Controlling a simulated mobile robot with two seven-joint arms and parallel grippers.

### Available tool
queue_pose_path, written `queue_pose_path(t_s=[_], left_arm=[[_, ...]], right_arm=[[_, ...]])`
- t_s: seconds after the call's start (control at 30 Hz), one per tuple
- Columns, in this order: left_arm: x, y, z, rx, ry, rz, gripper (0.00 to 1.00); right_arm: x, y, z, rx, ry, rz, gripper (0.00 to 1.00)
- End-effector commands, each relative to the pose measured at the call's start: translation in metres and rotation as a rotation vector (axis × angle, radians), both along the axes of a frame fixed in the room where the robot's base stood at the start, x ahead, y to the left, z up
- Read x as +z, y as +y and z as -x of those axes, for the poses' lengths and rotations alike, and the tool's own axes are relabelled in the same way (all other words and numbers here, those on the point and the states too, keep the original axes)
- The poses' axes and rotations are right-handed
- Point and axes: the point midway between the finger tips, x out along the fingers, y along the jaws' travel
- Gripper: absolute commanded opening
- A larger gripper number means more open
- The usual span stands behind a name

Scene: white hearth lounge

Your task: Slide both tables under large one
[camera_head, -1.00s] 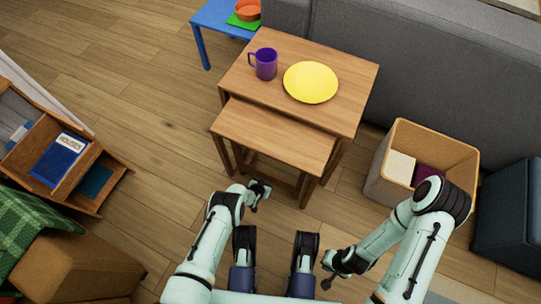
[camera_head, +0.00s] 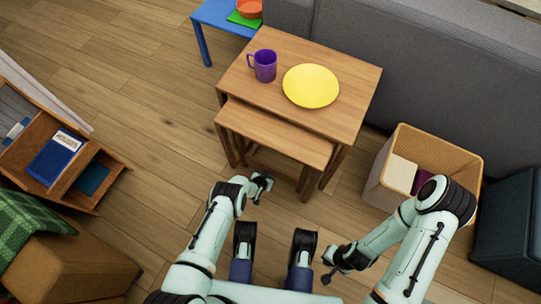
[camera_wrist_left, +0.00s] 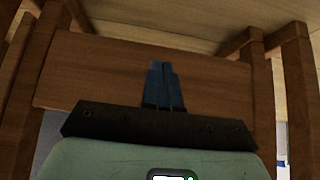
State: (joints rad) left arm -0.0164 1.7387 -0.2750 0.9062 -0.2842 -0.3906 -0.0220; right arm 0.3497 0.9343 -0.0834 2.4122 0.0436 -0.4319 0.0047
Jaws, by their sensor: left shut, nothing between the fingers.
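The large wooden table (camera_head: 340,68) stands against the sofa. A smaller wooden table (camera_head: 275,135) sits partly under it, with a strip of its top sticking out in front. Below it are more wooden legs and rails (camera_head: 262,160); I cannot tell how many belong to a third table. My left gripper (camera_head: 264,184) is low in front of the tables' legs. In the left wrist view its fingers (camera_wrist_left: 163,85) are shut and empty, pointing at a wooden panel (camera_wrist_left: 90,75) between two legs; contact is unclear. My right gripper (camera_head: 328,277) hangs near my base, away from the tables.
A purple mug (camera_head: 265,66) and a yellow plate (camera_head: 311,86) stand on the large table. A woven basket (camera_head: 437,152) is to the right. A blue table (camera_head: 205,42) is behind left, a wooden shelf unit (camera_head: 72,182) far left. The floor left of the tables is clear.

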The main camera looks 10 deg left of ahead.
Motion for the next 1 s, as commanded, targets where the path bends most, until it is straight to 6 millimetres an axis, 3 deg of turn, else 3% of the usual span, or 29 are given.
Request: queue_pose_path(t_s=[0.63,0.8,1.0], left_arm=[[0.003,-0.01,-0.028,0.001,-0.01,0.003,0.0],[0.002,-0.03,-0.039,-0.018,-0.01,0.027,0.0],[0.002,-0.018,-0.049,-0.001,-0.009,0.006,0.0]], right_arm=[[0.0,0.0,0.0,0.0,0.0,0.0,0.0],[0.0,0.0,0.0,0.0,0.0,0.0,0.0],[0.0,0.0,0.0,0.0,0.0,0.0,0.0]])
